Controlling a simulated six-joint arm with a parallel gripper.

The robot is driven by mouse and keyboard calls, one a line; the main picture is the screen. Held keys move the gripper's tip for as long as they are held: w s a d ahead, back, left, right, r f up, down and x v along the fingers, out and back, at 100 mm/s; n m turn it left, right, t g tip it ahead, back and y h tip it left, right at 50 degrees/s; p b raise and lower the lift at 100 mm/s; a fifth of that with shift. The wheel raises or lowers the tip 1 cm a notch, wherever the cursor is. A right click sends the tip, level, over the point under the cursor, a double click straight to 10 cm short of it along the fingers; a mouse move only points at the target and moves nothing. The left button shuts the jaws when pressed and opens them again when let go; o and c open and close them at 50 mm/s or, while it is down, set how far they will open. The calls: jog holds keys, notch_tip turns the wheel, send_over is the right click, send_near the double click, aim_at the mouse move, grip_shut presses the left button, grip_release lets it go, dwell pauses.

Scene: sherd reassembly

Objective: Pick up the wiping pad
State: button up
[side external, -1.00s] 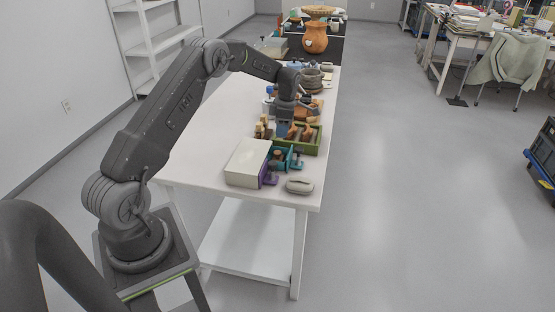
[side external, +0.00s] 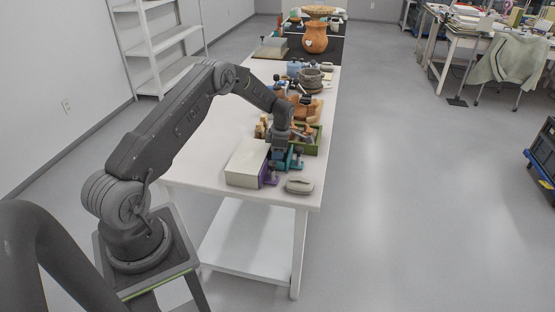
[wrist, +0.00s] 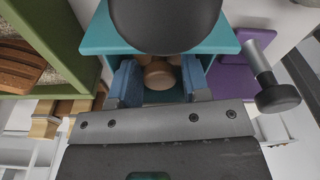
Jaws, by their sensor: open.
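My gripper (wrist: 160,72) is open in the wrist view, with a blue-padded finger on each side of a round tan knob-like piece (wrist: 159,76). That piece sits inside a teal holder (wrist: 101,40), and a dark rounded shape hides its upper part. I cannot tell whether the tan piece belongs to the wiping pad. In the side view my gripper (side external: 279,158) is low over the teal holder (side external: 294,161), which it partly hides. A pale grey oblong piece (side external: 299,186) lies near the table's front corner; I cannot tell whether it is the pad.
A pale box (side external: 247,164) stands left of the gripper, with a purple part (side external: 267,178) beside it. A green-edged tray (side external: 312,149) with brown pieces lies behind. Pots and tools crowd the table's right side farther back. The table's left side (side external: 209,140) is clear.

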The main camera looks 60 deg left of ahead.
jog(key=shift+r, duration=0.1)
jog(key=c, duration=0.7)
jog(key=shift+o, duration=0.2)
notch_tip(320, 180, up, 10)
